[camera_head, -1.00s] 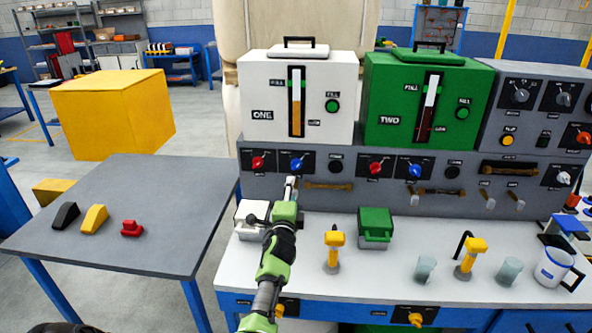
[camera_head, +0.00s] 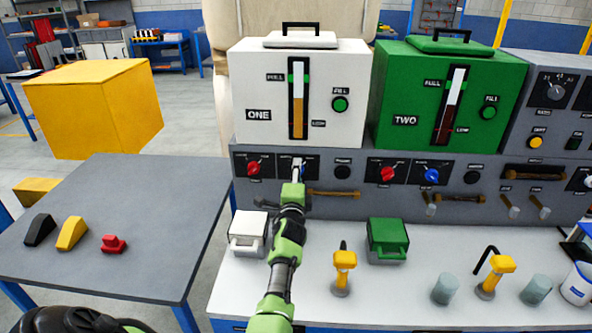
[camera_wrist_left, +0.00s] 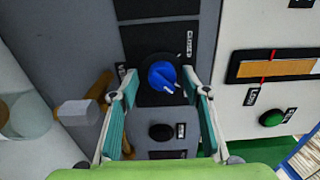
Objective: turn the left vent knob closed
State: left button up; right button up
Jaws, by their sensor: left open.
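The blue knob (camera_wrist_left: 162,76) sits on a black plate on the grey panel, under the white tank marked ONE. In the left wrist view it lies between the two fingertips of my left gripper (camera_wrist_left: 158,88). The fingers are open, one on each side of the knob; I cannot tell whether they touch it. A label beside the knob seems to read "closed". In the head view my left gripper (camera_head: 297,172) covers most of this knob. The red knob (camera_head: 253,168) is to its left. My right gripper is not in view.
A black knob (camera_head: 342,172) and a brown handle (camera_head: 333,194) are close to the right of my gripper. Below are a white box (camera_head: 248,232), a yellow tap (camera_head: 344,262) and a green box (camera_head: 388,240). The grey side table (camera_head: 150,225) is mostly bare.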

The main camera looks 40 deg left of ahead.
pick_arm(q)
jog(key=shift+r, duration=0.15)
jog(key=shift+s+d, duration=0.1)
jog(key=c, duration=1.1)
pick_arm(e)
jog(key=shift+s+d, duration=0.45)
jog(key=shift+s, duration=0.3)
